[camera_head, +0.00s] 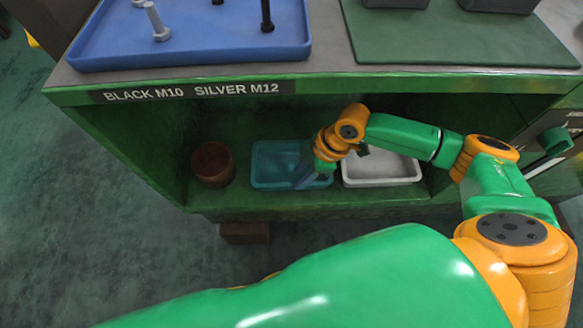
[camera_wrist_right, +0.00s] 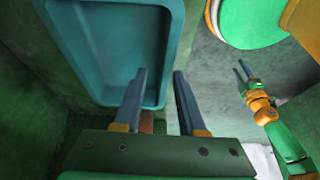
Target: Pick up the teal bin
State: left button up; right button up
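The teal bin (camera_head: 272,165) sits on the lower shelf of the green cabinet, between a brown pot and a white bin. My right gripper (camera_head: 312,178) is at the teal bin's right side in the head view. In the right wrist view the teal bin (camera_wrist_right: 115,45) fills the upper left, and my open right gripper (camera_wrist_right: 159,72) has one finger over the inside of the bin and the other outside its wall. There is a gap between the wall and the fingers. My left gripper (camera_wrist_right: 241,72) shows small and apparently open in the right wrist view, away from the bin.
A brown pot (camera_head: 212,164) stands left of the teal bin and a white bin (camera_head: 380,168) stands right of it, partly behind my right arm. The cabinet top edge (camera_head: 340,84) overhangs the shelf. A blue tray (camera_head: 190,45) with bolts lies on top.

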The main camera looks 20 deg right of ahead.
aim_at(292, 189)
jog(key=x, duration=0.3)
jog(key=b+x, duration=0.1)
jog(key=x, duration=0.1)
jog(key=shift+s+a+r, duration=0.1)
jog(key=shift+s+a, duration=0.15)
grip_shut()
dwell(0.5)
jog(key=shift+r, duration=0.1)
dwell(0.3)
